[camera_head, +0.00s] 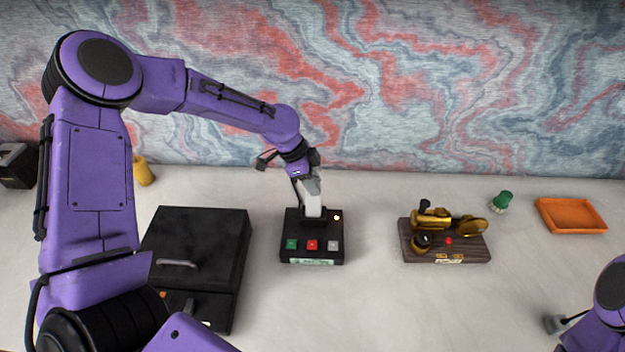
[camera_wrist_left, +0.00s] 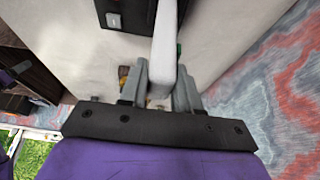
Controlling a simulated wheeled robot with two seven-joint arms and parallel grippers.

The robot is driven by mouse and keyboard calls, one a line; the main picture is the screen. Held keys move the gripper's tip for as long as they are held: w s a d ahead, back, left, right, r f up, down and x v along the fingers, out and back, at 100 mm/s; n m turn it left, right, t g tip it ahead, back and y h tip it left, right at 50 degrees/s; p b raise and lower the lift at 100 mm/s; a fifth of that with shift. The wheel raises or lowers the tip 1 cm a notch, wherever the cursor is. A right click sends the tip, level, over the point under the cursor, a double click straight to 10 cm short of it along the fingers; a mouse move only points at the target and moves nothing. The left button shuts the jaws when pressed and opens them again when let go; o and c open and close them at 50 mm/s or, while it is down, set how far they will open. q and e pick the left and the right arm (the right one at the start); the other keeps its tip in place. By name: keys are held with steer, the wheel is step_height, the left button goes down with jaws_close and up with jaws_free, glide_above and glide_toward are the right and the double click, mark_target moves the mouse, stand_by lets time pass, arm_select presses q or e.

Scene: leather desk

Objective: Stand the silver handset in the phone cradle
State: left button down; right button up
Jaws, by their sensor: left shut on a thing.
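The silver handset (camera_head: 313,200) stands roughly upright over the back of the phone cradle (camera_head: 312,254), a black base with green, red and grey buttons and a small lit lamp. My left gripper (camera_head: 308,178) is above the cradle, shut on the handset's upper part. In the left wrist view the handset (camera_wrist_left: 165,45) runs between the two grey fingers (camera_wrist_left: 160,85), and part of the cradle (camera_wrist_left: 125,12) shows beside its far end. I cannot tell whether the lower end is seated. My right gripper (camera_head: 555,323) shows only partly at the lower right.
A black box with a handle (camera_head: 205,235) stands left of the cradle. A wooden stand with brass parts (camera_head: 445,240), a green-topped brush (camera_head: 501,201) and an orange tray (camera_head: 571,215) are at right. A yellow object (camera_head: 143,172) is behind my left arm. Desk between cradle and stand is clear.

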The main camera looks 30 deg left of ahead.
arm_select(q)
steer(key=shift+f+b, duration=0.45)
steer(key=shift+f, duration=0.35)
arm_select(e)
steer(key=shift+f, duration=0.45)
arm_select(q)
steer(key=c, duration=0.7)
jaws_free()
steer(key=b+v, duration=0.1)
steer(key=v, duration=0.9)
steer(key=shift+r+b, duration=0.25)
steer(key=shift+b, duration=0.05)
arm_select(e)
steer(key=shift+f, duration=0.85)
